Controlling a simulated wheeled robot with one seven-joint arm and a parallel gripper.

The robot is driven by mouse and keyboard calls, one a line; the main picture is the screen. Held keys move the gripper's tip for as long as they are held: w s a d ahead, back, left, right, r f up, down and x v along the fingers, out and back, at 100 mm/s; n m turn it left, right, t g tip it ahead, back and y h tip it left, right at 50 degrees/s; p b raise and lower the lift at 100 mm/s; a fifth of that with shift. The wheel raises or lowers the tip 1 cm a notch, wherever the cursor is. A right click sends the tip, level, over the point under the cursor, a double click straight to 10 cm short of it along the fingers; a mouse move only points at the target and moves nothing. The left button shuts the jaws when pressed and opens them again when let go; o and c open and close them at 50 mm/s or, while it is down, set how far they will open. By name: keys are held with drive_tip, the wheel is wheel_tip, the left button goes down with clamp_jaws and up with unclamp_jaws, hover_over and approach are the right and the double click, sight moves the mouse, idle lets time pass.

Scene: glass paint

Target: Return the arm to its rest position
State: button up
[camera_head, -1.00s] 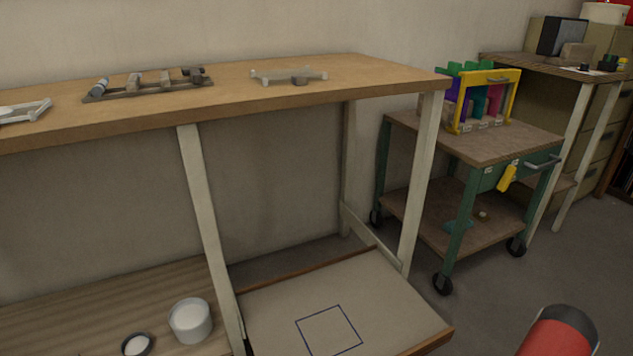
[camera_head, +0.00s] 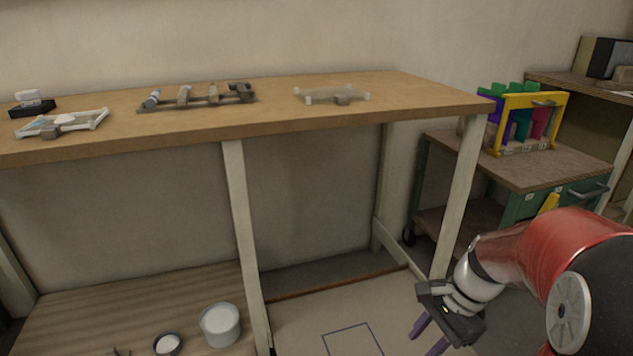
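My arm, red and white, reaches in from the right edge of the head view. At its end, my gripper (camera_head: 428,338) points down and left, with two purple fingers spread apart. No object shows between the fingers. The lower ends of the fingers are close to the bottom of the picture, and one is partly cut off.
The wooden bench top (camera_head: 330,118) carries a clamp-like tool (camera_head: 200,100), a pale frame (camera_head: 62,123) and a pale bracket (camera_head: 332,95). A white tub (camera_head: 220,325) and a small dark bowl (camera_head: 168,344) stand on the lower shelf. A green trolley (camera_head: 520,170) with a yellow rack (camera_head: 530,122) stands at right.

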drive_tip(key=s+a+r+n+t+h+p, duration=0.1)
drive_tip(key=s+a+r+n+t+h, duration=0.3)
drive_tip(key=s+r+n, duration=0.5)
wheel_tip(320, 180, up, 3)
drive_tip(key=n+t, duration=0.2)
drive_tip(key=n, duration=0.2)
drive_tip(key=shift+s+a+n, duration=0.25)
drive_tip(key=shift+a+n, duration=0.05)
drive_tip(key=shift+a, duration=0.1)
idle(0.5)
